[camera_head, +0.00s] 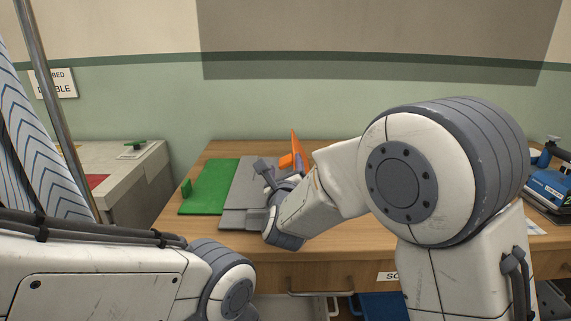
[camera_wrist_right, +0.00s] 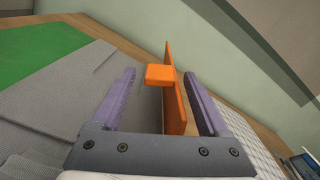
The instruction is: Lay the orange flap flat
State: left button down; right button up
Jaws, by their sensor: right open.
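The orange flap (camera_head: 295,145) stands on edge at the back of the wooden table in the head view, with an orange block-like tab on its left face. In the right wrist view the flap (camera_wrist_right: 176,95) rises between the two purple finger pads of my right gripper (camera_wrist_right: 161,78), nearer the right finger. A clear gap shows on the left side; whether the right finger touches the flap I cannot tell. My right gripper (camera_head: 281,170) is open; my forearm hides part of the flap's base in the head view. My left gripper is outside the views.
A green panel (camera_head: 209,188) with a small upright tab and a grey panel (camera_head: 240,190) lie left of the flap on the table (camera_head: 330,250). A concrete washtub (camera_head: 140,180) stands at the left. Blue equipment (camera_head: 548,188) sits at the far right.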

jog(key=shift+w, duration=0.7)
grip_shut()
jog(key=shift+d, duration=0.1)
jog(key=d+m+b, duration=0.2)
jog(key=b, duration=0.2)
jog(key=d+r+m+b, duration=0.1)
jog(key=b, duration=0.4)
jog(key=d+m+b, duration=0.2)
jog(key=b, duration=0.2)
jog(key=shift+d+r+m+b, duration=0.3)
jog(key=shift+d+b, duration=0.05)
jog(key=shift+d+r+b, duration=0.25)
jog(key=shift+d+b, duration=0.5)
jog(key=shift+b, duration=0.15)
